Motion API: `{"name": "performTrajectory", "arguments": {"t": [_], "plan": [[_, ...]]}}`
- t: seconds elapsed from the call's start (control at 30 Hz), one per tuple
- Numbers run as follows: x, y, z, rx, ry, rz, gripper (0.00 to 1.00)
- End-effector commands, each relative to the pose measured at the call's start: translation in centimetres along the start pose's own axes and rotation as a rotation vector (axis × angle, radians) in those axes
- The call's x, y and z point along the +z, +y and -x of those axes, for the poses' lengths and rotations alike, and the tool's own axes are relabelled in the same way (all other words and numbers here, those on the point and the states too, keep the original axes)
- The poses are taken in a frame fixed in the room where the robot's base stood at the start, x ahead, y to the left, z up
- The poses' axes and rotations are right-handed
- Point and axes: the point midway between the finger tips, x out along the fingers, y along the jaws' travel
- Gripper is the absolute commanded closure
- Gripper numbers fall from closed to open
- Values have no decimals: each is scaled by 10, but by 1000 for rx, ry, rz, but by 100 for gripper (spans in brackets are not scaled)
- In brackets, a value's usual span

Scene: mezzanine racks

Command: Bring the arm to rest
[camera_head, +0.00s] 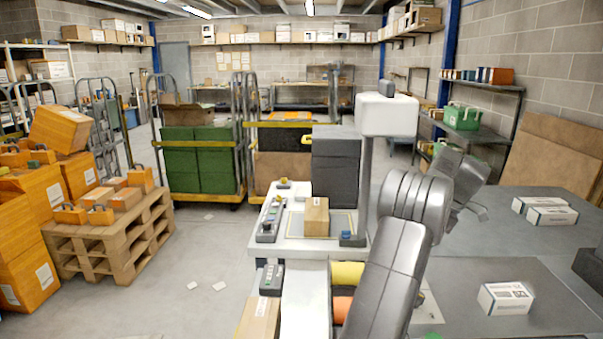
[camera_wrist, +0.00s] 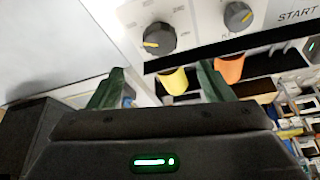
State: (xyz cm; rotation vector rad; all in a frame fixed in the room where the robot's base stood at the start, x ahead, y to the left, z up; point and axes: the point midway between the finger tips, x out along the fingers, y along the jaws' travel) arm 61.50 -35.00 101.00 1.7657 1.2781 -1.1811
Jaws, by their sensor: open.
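My arm rises from the bottom of the head view and bends at the top, with my gripper (camera_head: 474,212) hanging above the grey worktop at the right. In the wrist view my gripper (camera_wrist: 160,82) has its two dark green fingers apart, with nothing held between them. The fingers point toward a white panel (camera_wrist: 195,28) with two dark knobs and the word START. A yellow piece (camera_wrist: 175,80) and an orange piece (camera_wrist: 229,69) show below the panel; I cannot tell whether a finger touches anything.
A small carton (camera_head: 316,216) stands on the white bench. Orange boxes sit on a pallet (camera_head: 110,240) at the left. The floor between is mostly clear.

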Motion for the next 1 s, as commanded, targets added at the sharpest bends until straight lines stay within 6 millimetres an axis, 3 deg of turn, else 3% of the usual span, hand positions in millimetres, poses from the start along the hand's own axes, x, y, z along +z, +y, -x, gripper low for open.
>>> {"name": "performTrajectory", "arguments": {"t": [0.53, 1.0], "plan": [[-1, -1, -110, -3, 1, 0, 27], [-2, -3, -107, 174, 0, -415, 27]]}}
